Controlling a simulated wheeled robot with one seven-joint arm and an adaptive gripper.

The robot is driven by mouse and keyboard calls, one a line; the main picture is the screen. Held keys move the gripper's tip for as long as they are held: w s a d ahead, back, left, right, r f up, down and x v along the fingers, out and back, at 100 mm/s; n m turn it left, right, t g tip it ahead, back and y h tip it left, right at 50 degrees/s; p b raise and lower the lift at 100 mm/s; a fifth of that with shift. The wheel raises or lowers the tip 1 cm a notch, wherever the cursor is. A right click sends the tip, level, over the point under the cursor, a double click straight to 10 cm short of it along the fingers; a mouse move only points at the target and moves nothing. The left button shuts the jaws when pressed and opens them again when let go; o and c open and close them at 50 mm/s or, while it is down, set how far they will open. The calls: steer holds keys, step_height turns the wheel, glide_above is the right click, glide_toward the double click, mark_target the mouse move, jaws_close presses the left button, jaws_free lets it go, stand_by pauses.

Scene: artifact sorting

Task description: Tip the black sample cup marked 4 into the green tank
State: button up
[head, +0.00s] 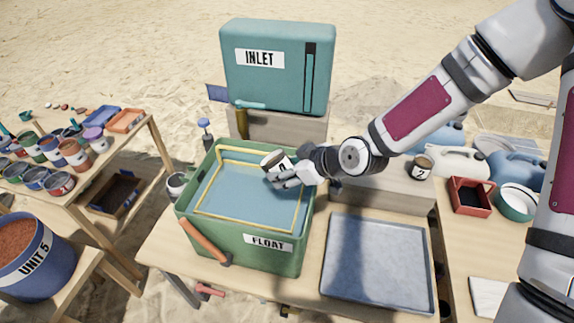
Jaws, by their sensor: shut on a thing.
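The green tank (194,229) stands on the middle table with a "FLOAT" label on its front. Blue water and a yellow frame show inside it. My gripper (283,174) is over the right part of the tank and is shut on a small dark cup (272,159) with a pale label band. The cup is tilted, with its mouth toward the upper left, above the water. Its number is too small to read, and its contents cannot be made out. My fingers hide part of its lower side.
A teal "INLET" box (277,65) stands behind the tank. A grey tray (376,262) lies to the right. Another cup (419,167) stands on the ledge, near a red box (471,196) and jugs. Several paint cups and a "UNIT 5" bucket (38,262) are at left.

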mark_target(268, 161)
steer(key=shift+a+f+g+h+b, duration=0.1)
steer(key=shift+f+g+h+b, duration=0.4)
steer(key=shift+f+h+b, duration=0.5)
steer(key=shift+w+a+f+n+g+h+b, duration=0.2)
steer(key=shift+g+h+b, duration=0.25)
steer(key=shift+h, duration=0.4)
steer(key=shift+s+a+f+n+g+h+b, duration=0.1)
steer(key=shift+a+f+g+h+b, duration=0.3)
steer(key=shift+h, duration=0.45)
steer(key=shift+w+a+r+g+h, duration=0.2)
steer(key=shift+a+r+g+h, duration=0.1)
steer(key=shift+r+h, duration=0.35)
steer(key=shift+w+a+r+g+h, duration=0.15)
steer(key=shift+r+g+h, duration=0.2)
steer(key=shift+h, duration=0.5)
steer(key=shift+w+a+r+g+h+b, duration=0.2)
steer(key=shift+a+h, duration=0.1)
steer(key=shift+h, duration=0.25)
steer(key=shift+w+a+r+g+h+b, duration=0.1)
steer(key=shift+a+g+h+b, duration=0.15)
steer(key=shift+h, duration=0.3)
steer(key=shift+w+a+r+n+g+h+b, duration=0.15)
steer(key=shift+a+r+g+h+b, duration=0.2)
steer(key=shift+h+b, duration=0.4)
steer(key=shift+w+a+r+n+g+h+b, duration=0.15)
steer(key=shift+a+g+h+b, duration=0.25)
steer(key=shift+h, duration=0.55)
